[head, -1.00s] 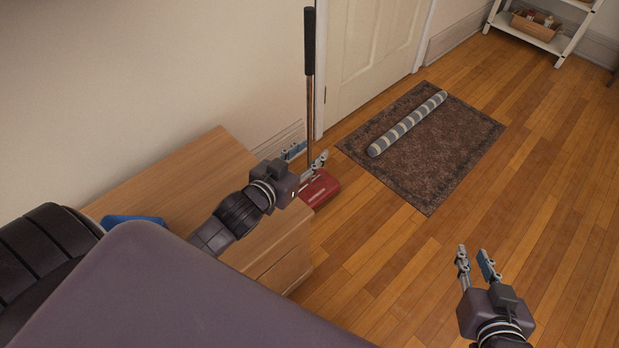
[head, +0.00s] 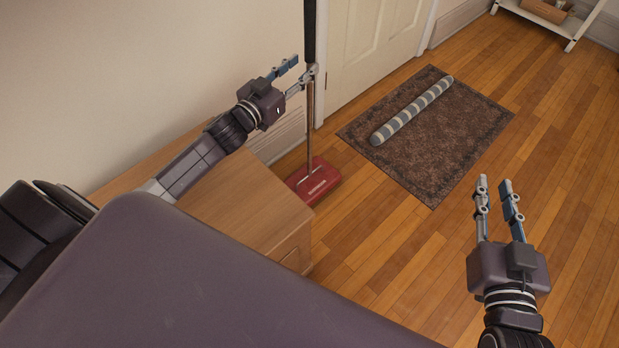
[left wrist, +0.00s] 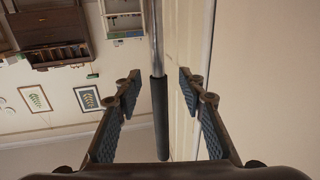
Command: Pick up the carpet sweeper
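The carpet sweeper has a red head (head: 316,181) on the floor beside the wooden cabinet and an upright pole with a black grip (head: 310,30) at the top. My left gripper (head: 302,71) is open, at the height of the upper pole, with its fingers pointing toward it. In the left wrist view the pole and its dark grip (left wrist: 159,115) appear between the two spread fingers; contact cannot be told. My right gripper (head: 497,190) is open and empty above the wooden floor on the right.
A wooden cabinet (head: 232,195) stands below my left arm, against the wall. A dark rug (head: 430,150) with a striped draft stopper (head: 412,110) lies by the white door (head: 372,45). A white shelf (head: 545,25) is at the back right. Floor on the right is clear.

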